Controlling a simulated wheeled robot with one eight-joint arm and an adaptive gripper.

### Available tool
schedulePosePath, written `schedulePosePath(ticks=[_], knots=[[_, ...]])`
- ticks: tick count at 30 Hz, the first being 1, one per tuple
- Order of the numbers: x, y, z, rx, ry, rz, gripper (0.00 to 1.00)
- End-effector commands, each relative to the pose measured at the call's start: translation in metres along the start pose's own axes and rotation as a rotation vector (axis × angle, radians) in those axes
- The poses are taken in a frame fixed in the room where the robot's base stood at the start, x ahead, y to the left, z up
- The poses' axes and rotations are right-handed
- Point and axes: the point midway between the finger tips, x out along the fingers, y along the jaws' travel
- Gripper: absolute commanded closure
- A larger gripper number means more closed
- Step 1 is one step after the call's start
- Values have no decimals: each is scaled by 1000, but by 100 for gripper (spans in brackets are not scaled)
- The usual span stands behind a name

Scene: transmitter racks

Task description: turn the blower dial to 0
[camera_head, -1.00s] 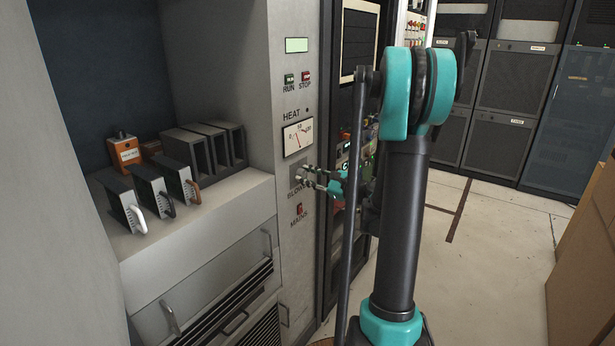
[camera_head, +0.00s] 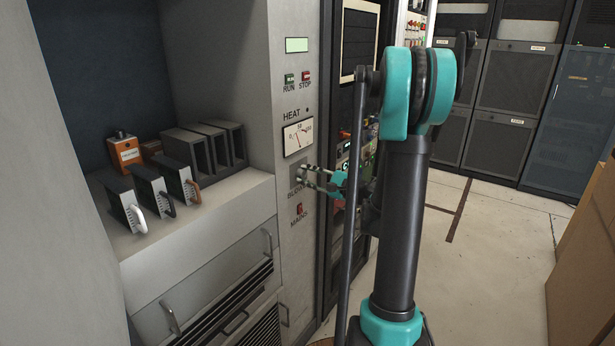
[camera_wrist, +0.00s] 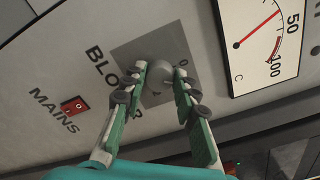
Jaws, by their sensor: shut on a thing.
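The blower dial (camera_wrist: 158,75) is a round grey knob on a darker grey square plate (camera_wrist: 133,47) on the cabinet front, beside the lettering "BLOWER", which is partly covered. A "0" mark shows on the plate in the wrist view, to the right of the knob. My gripper (camera_wrist: 160,82) is shut on the dial, with one finger on each side of it. In the head view my gripper (camera_head: 304,178) reaches the panel from the right and covers the dial. The dial's pointer setting cannot be made out.
The heat gauge (camera_head: 298,137) sits above the dial, and the red mains switch (camera_head: 299,209) below. Green run (camera_head: 290,79) and red stop (camera_head: 306,77) buttons are higher up. A shelf with several handled modules (camera_head: 153,190) lies left.

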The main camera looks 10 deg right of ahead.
Motion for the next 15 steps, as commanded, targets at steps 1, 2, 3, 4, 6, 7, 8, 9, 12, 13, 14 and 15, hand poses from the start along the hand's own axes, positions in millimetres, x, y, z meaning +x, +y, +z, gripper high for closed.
schedulePosePath(ticks=[1, 2, 3, 4, 6, 7, 8, 9, 12, 13, 14, 15], knots=[[0, 1, 0, -43, 0, 1, 100], [0, 1, 0, -71, 0, 1, 100], [0, 1, 0, -110, 0, 1, 100], [0, 1, 0, -138, 0, 1, 100], [0, 1, 0, -204, 0, 1, 100], [0, 2, 0, -231, 0, 1, 100], [0, 2, 0, -257, 0, 1, 100], [0, 2, 0, -292, 0, 2, 100], [0, 2, 0, -373, 0, 2, 100], [0, 2, 0, -396, 0, 2, 100], [0, 2, 0, -418, 0, 2, 100], [0, 2, 0, -445, 0, 2, 100]])
